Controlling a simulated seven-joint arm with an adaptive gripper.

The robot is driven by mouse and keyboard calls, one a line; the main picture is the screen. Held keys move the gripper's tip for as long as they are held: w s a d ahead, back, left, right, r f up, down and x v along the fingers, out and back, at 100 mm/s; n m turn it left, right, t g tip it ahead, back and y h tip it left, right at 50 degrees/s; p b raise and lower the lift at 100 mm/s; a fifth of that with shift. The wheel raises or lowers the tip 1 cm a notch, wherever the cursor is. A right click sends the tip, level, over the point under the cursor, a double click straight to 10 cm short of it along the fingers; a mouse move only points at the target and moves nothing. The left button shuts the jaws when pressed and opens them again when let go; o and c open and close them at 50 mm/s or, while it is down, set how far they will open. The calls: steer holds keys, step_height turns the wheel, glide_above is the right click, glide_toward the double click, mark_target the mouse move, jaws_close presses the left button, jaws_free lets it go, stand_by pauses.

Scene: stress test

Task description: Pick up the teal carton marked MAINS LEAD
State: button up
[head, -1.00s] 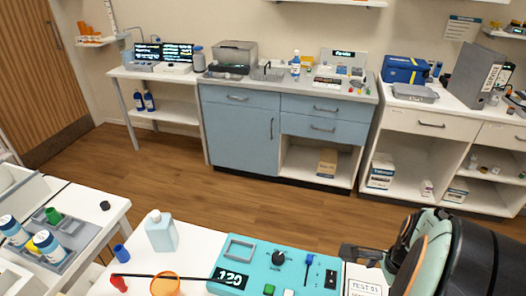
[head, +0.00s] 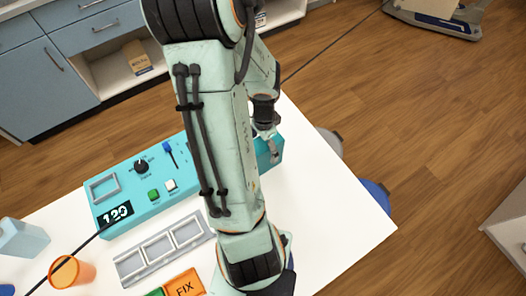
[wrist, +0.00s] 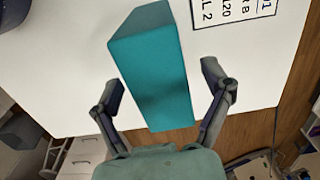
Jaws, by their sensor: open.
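A plain teal carton (wrist: 155,70) lies on the white table in the middle of the wrist view. No lettering shows on its visible faces. My gripper (wrist: 162,82) is open, with one finger on each side of the carton and a gap visible on both sides. Nothing is gripped. In the head view my arm covers the middle, and my gripper (head: 268,145) is small and partly hidden at its far side. A teal block there, apparently the carton (head: 274,154), shows beside the arm near the table's right part.
A teal control box (head: 140,190) with a display reading 120 stands left of my arm. A grey three-slot tray (head: 165,248), an orange FIX block (head: 185,287) and an orange cup (head: 72,272) are nearer. A printed label (wrist: 235,18) lies right of the carton. The table's right part is clear.

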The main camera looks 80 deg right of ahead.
steer(key=c, duration=1.3)
